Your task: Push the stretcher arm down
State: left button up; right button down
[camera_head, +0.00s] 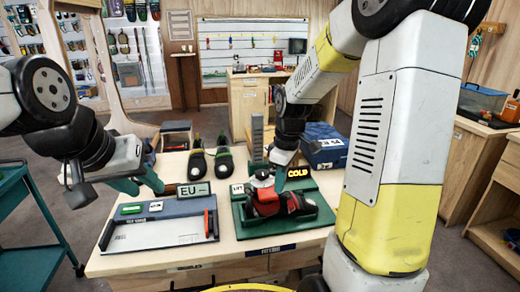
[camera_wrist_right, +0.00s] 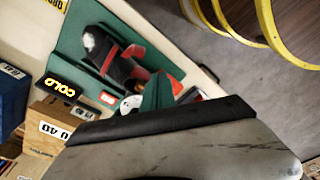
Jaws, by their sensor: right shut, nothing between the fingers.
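The shoe stretcher is a dark green base (camera_head: 322,216) on the table's right half, with a red and black climbing shoe (camera_head: 297,205) on it. A grey upright post (camera_head: 257,135) stands at its back. A red part (camera_head: 265,196) lies over the shoe; I cannot tell if it is the stretcher arm. My right gripper (camera_head: 279,180) is shut and empty, its teal tip just above the shoe; contact is unclear. The right wrist view shows the teal fingertip (camera_wrist_right: 160,92) beside the shoe (camera_wrist_right: 130,68) and base (camera_wrist_right: 95,48). My left gripper (camera_head: 140,184) is open and empty above the table's left side.
A pair of dark shoes (camera_head: 209,163) stands behind. A glowing "COLD" sign (camera_head: 298,173) and a blue box (camera_head: 325,145) are behind the stretcher. A teal cart (camera_head: 35,225) is at left.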

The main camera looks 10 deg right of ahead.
notch_tip(320, 180, up, 8)
jog(key=shift+s+d+f, duration=0.2)
jog(key=shift+d+f, duration=0.05)
jog(key=shift+d, duration=0.05)
jog(key=s+a+r+m+t, duration=0.1)
jog(key=s+r+m+t, duration=0.1)
jog(key=s, duration=0.3)
jog(key=s+a+r+m+t, duration=0.1)
jog(key=s+r+m, duration=0.1)
jog(key=s+m, duration=0.3)
jog(key=s+r+m+t+y, duration=0.1)
jog(key=s+r+m+t, duration=0.1)
jog(key=s, duration=0.4)
jog(key=shift+a+r+m+t, duration=0.3)
jog(key=shift+a+r+m, duration=0.1)
jog(key=shift+r+m, duration=0.25)
